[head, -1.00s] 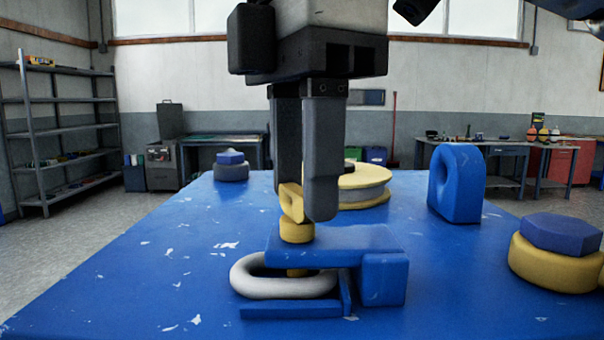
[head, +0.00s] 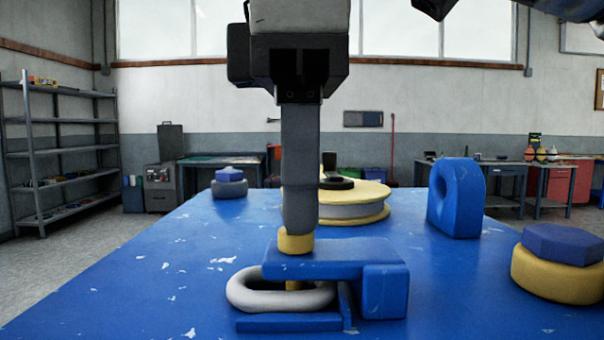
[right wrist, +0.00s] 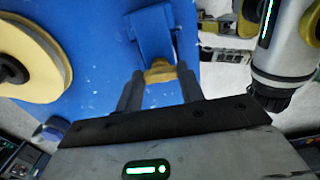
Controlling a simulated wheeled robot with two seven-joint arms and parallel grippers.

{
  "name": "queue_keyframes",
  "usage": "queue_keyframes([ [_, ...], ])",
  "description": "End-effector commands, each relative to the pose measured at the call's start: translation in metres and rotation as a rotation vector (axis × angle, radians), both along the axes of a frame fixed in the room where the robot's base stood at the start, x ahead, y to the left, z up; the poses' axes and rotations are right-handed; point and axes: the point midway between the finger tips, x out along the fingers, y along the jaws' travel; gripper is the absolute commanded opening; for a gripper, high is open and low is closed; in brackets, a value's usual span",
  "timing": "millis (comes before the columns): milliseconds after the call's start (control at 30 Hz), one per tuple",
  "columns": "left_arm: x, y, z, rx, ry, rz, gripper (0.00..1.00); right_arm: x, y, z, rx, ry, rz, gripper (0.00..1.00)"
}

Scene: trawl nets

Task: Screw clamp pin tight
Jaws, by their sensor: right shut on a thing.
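My right gripper (head: 298,228) points straight down over the blue clamp (head: 385,290) and is shut on the head of the yellow clamp pin (head: 296,243). In the head view one finger hides the other and the pin's flat top. The pin's collar shows just above the clamp's upper arm, and its shank shows below that arm, inside the grey ring (head: 245,292). In the right wrist view the pin head (right wrist: 159,72) sits between the two fingers, with the clamp (right wrist: 155,30) beyond.
The blue worktop (head: 130,285) is mostly clear on the left. A yellow-and-grey round drum (head: 350,207) stands behind the gripper. A blue upright eye block (head: 458,200) and a yellow disc with a blue hexagonal top (head: 555,272) stand on the right. A small blue-topped piece (head: 229,183) stands at far left.

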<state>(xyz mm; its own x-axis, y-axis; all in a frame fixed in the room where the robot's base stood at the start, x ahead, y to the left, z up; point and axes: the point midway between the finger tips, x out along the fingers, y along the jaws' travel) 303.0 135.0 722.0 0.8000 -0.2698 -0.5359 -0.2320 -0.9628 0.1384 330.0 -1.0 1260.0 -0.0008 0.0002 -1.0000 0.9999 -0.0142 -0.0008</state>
Motion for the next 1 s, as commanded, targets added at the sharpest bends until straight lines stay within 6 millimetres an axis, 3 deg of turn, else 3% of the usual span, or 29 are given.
queue_keyframes([
  [233,0.001,0.0,0.001,-0.001,-0.002,0.001,0.42,0.001,0.0,0.004,0.011,-0.008,-0.007,0.15],
  [267,0.001,0.0,0.002,-0.001,-0.002,0.001,0.42,0.001,0.0,0.004,0.011,-0.007,-0.007,0.41],
  [333,0.001,0.0,0.002,-0.002,-0.004,0.001,0.42,0.001,0.0,0.003,0.01,-0.006,-0.006,0.6],
  [733,0.005,0.0,0.006,0.0,-0.013,0.001,0.42,0.001,0.0,0.009,0.004,-0.003,-0.003,0.6],
  [867,0.004,0.0,0.011,0.007,-0.012,0.0,0.42,0.0,0.001,0.031,0.005,-0.005,-0.003,0.6],
  [1000,0.003,0.002,0.025,0.026,-0.004,-0.002,0.42,0.0,0.0,0.07,0.004,-0.007,-0.005,0.6],
])
